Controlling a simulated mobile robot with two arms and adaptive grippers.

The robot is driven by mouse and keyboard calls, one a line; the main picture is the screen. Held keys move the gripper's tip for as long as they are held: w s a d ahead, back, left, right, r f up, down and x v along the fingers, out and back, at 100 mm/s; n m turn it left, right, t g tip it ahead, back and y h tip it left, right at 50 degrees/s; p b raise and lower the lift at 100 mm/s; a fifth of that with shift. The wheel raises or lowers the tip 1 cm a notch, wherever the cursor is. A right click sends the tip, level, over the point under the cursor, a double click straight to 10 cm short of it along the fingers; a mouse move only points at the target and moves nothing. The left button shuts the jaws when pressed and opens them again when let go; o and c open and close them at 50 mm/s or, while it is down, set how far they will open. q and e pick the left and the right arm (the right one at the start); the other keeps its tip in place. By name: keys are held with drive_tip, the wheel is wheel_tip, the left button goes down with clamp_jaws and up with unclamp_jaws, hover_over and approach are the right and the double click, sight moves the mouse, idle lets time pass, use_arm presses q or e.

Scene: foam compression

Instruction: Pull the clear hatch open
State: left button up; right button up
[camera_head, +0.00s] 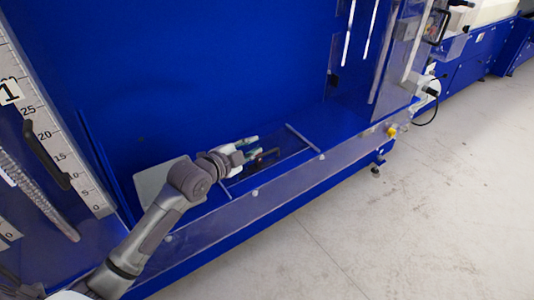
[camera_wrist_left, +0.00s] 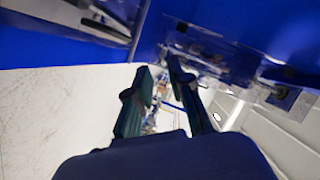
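My left gripper (camera_head: 257,147) reaches over the low clear front wall (camera_head: 285,192) into the blue machine's bay. Its two fingers are apart, with nothing visible between them; the open fingers also show in the left wrist view (camera_wrist_left: 163,85). A black handle (camera_head: 264,160) sits just beside the fingers, partly hidden; I cannot tell whether they touch it. Clear panels stand at the left (camera_head: 92,235) and right (camera_head: 402,55) of the bay. The left one has a black handle (camera_head: 45,155). Which panel is the hatch is not certain. My right gripper is out of view.
A ruler scale (camera_head: 58,140) runs down the left side. A grey plate (camera_head: 155,185) lies in the bay behind my left arm. A yellow knob (camera_head: 391,131) is at the right front corner. The concrete floor (camera_head: 400,220) at the right is clear.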

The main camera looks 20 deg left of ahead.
use_arm(q)
approach(264, 155)
drive_tip(key=x, duration=0.4)
drive_tip(key=shift+s+f+b, duration=0.1)
drive_tip(key=shift+f+b, duration=0.1)
drive_tip(key=shift+b, duration=0.1)
drive_tip(key=x, duration=0.6)
drive_tip(key=shift+r, duration=0.15)
drive_tip(key=shift+x, duration=0.8)
drive_tip(key=shift+c, duration=0.2)
clamp_jaws()
